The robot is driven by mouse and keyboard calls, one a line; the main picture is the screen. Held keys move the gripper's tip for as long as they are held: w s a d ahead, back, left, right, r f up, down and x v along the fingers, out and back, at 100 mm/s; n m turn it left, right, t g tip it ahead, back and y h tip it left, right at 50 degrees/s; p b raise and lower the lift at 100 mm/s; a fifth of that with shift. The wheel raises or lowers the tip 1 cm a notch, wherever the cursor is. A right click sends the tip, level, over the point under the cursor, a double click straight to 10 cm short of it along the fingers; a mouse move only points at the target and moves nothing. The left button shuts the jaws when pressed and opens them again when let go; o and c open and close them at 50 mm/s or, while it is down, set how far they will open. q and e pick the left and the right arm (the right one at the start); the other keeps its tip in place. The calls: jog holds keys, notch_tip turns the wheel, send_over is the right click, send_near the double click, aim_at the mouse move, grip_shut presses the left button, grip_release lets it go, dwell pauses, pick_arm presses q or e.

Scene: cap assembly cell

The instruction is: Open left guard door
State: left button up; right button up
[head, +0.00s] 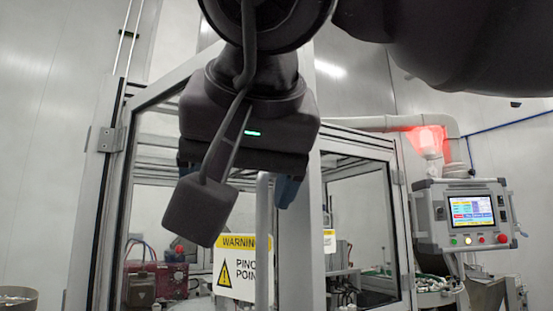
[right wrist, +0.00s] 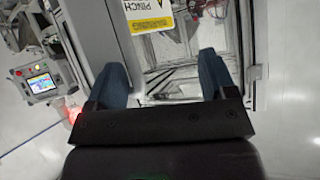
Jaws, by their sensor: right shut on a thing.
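The left guard door (head: 112,215) is a grey-framed clear panel, with a hinge (head: 106,140) on its left edge. It carries a yellow-and-white warning sign (head: 229,280) and a pale vertical handle bar (head: 263,245). My right gripper (head: 243,190) is at the top of the handle, and its blue fingers straddle the bar. It is shut on the handle. In the right wrist view, the fingers of the right gripper (right wrist: 162,72) stand apart in front of the door, with the sign above. The grip point is partly hidden by the gripper body. My left gripper is not in view.
Right of the door stands another framed clear panel (head: 362,235). A control panel with a lit screen (head: 472,210) is at the right. A red light glows on a pipe (head: 427,140) above. Machinery (head: 155,282) shows behind the glass.

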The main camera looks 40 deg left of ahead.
jog(key=shift+s+r, duration=0.65)
jog(key=shift+s, duration=0.3)
jog(key=shift+c, duration=0.6)
jog(key=shift+s+d+y, duration=0.15)
jog(key=shift+s+y, duration=0.15)
jog(key=shift+s, duration=0.35)
jog(key=shift+c, duration=1.4)
jog(key=s+d, duration=0.1)
jog(key=s, duration=0.7)
jog(key=shift+d+f+p, duration=0.15)
jog(key=shift+f+p, duration=0.25)
jog(key=shift+f, duration=0.05)
jog(key=shift+f, duration=0.1)
